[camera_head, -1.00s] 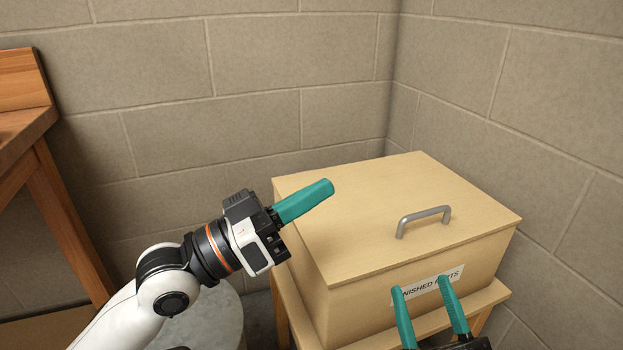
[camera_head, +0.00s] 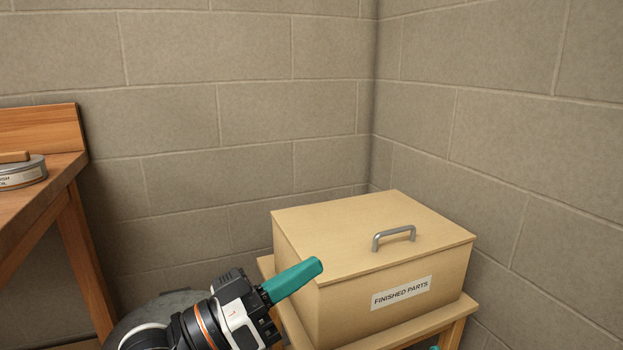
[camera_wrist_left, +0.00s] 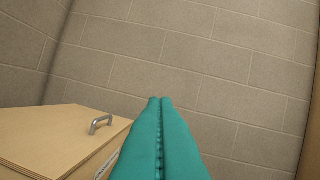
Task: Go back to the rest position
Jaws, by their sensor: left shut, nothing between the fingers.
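My left gripper (camera_head: 316,265) has teal fingers pressed together with nothing between them. In the head view it is in front of the left side of the wooden box. In the left wrist view its shut fingers (camera_wrist_left: 160,102) point toward the block wall, with the box to their left. Of my right gripper, only a sliver of teal (camera_head: 435,348) shows at the bottom edge of the head view, so its jaws are hidden.
The closed wooden box (camera_head: 345,310) labelled FINISHED PARTS has a grey lid handle (camera_head: 394,237) and stands on a wooden stand (camera_head: 452,315) in the wall corner. A wooden bench (camera_head: 70,215) with a round tin (camera_head: 22,175) is at the left.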

